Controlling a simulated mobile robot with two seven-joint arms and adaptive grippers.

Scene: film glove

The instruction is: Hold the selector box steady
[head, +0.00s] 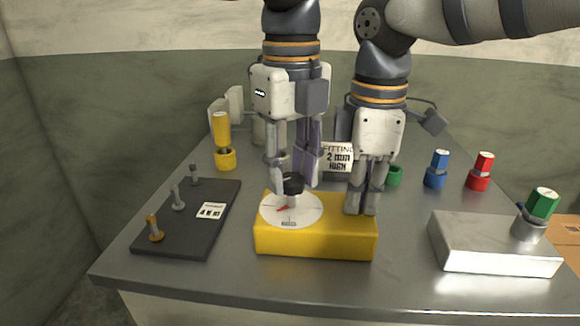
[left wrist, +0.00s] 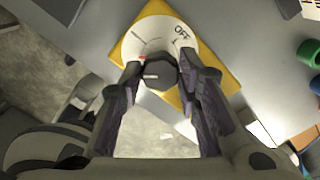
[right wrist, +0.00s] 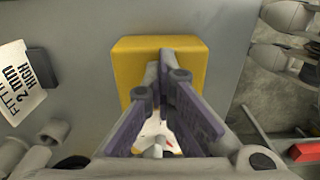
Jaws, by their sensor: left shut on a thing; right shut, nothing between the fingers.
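The yellow selector box (head: 316,243) sits on the grey bench in the middle of the head view. A white dial (head: 282,215) with a red pointer is on its top left, and a black knob (head: 291,183) stands over the dial. My left gripper (head: 291,188) is shut on the knob; the left wrist view shows the knob (left wrist: 158,73) between the fingers, with "OFF" on the dial (left wrist: 150,35). My right gripper (head: 362,209) is shut and empty, its fingertips at the box's right top. The box also shows in the right wrist view (right wrist: 130,65). Fingertip contact there is unclear.
A dark plate (head: 190,220) with several pegs lies at left. A yellow piece (head: 221,130) stands behind it. Blue (head: 436,170) and red (head: 481,171) pieces stand at back right. A metal block (head: 490,245) holds a green-topped piece (head: 541,205). A "FITTING 2 mm HIGH" card (head: 338,157) stands behind.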

